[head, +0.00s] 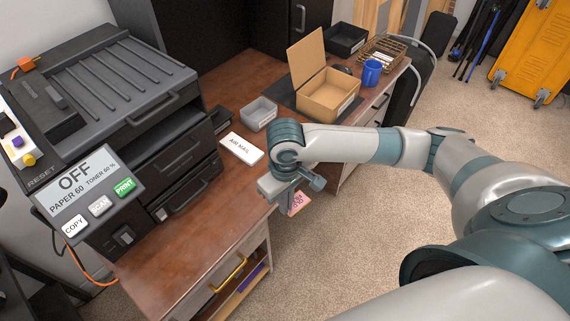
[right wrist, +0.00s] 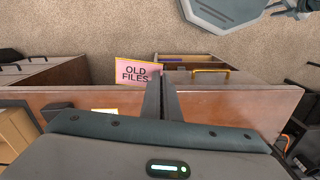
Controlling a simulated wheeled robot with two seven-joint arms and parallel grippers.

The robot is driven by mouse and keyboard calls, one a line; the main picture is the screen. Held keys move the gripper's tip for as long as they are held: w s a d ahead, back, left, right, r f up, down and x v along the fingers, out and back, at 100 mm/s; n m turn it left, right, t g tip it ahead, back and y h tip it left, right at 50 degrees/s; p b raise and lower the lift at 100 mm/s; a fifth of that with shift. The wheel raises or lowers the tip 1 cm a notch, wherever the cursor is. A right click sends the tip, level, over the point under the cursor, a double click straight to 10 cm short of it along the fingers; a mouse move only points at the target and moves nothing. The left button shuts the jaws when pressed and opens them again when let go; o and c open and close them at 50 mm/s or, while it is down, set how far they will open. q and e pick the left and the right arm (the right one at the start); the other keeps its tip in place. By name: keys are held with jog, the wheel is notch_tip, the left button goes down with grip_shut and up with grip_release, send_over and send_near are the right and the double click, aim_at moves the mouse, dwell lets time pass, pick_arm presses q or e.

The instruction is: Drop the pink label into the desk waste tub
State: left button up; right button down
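The pink label (head: 298,203), printed "OLD FILES", shows just below my right gripper (head: 290,192) in the head view. In the right wrist view the label (right wrist: 138,72) sits at the tips of my right gripper's fingers (right wrist: 161,85), which are close together on its edge. The gripper is over the front edge of the desk. A small open grey tub (head: 258,113), which looks like the desk waste tub, stands on the desk behind and left of the gripper. It looks empty. My left gripper is not seen.
A white "AIR MAIL" label (head: 242,148) lies between the tub and my right gripper. A large printer (head: 110,110) stands at the left. An open cardboard box (head: 328,95) and a blue cup (head: 372,72) stand farther right. An open drawer (head: 240,285) is below the desk.

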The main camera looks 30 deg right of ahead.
jog(key=shift+s+a+r+m+b, duration=0.15)
jog(key=shift+s+a+m, duration=0.15)
jog(key=shift+s+m, duration=0.45)
jog(key=shift+s+a+r+m+b, duration=0.15)
jog(key=shift+s+a+m, duration=0.1)
jog(key=shift+s+m, duration=0.45)
